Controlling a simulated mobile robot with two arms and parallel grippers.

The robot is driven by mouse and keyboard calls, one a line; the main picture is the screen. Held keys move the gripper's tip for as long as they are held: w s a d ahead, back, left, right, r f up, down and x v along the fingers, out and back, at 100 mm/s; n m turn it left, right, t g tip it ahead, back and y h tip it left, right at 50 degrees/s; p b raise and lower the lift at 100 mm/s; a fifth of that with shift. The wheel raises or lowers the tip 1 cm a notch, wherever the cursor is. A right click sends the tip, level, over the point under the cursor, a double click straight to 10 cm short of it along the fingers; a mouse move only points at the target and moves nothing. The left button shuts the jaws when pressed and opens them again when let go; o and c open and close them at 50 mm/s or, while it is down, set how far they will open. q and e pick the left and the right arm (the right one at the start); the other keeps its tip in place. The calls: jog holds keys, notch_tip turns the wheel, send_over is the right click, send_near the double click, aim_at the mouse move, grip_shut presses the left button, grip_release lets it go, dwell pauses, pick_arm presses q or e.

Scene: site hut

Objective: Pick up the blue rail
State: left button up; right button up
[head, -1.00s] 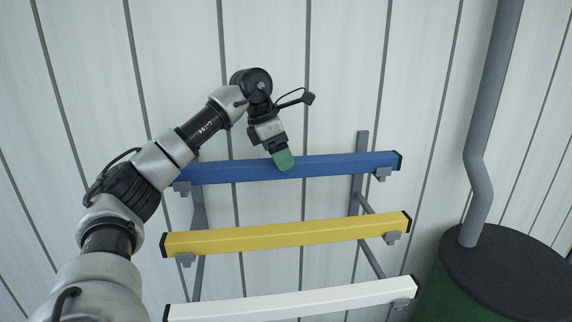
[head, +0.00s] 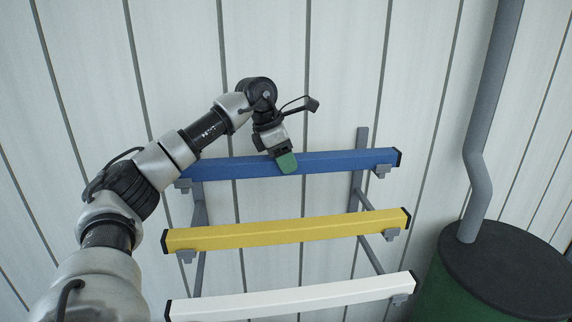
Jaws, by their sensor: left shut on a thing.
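The blue rail (head: 345,161) is the top one of three rails on a grey wall rack. It spans the rack's two uprights, and its black end cap shows at the right. My left gripper (head: 286,163) is shut on the blue rail near its middle, coming from above. One green finger shows in front of the rail; the other finger is hidden behind it. The rail appears to lie at its rack brackets; I cannot tell whether it touches them. My right gripper is not in view.
A yellow rail (head: 290,231) and a white rail (head: 290,299) lie on lower brackets of the rack (head: 361,180). A dark green drum stove (head: 505,275) with a grey pipe (head: 481,120) stands at the right. The panelled wall (head: 330,50) is close behind.

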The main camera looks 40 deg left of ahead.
pick_arm(q)
jog(key=shift+r, duration=0.2)
notch_tip(320, 180, up, 10)
jog(key=shift+f+b, duration=0.1)
jog(key=shift+b, duration=0.55)
jog(key=shift+f, duration=0.1)
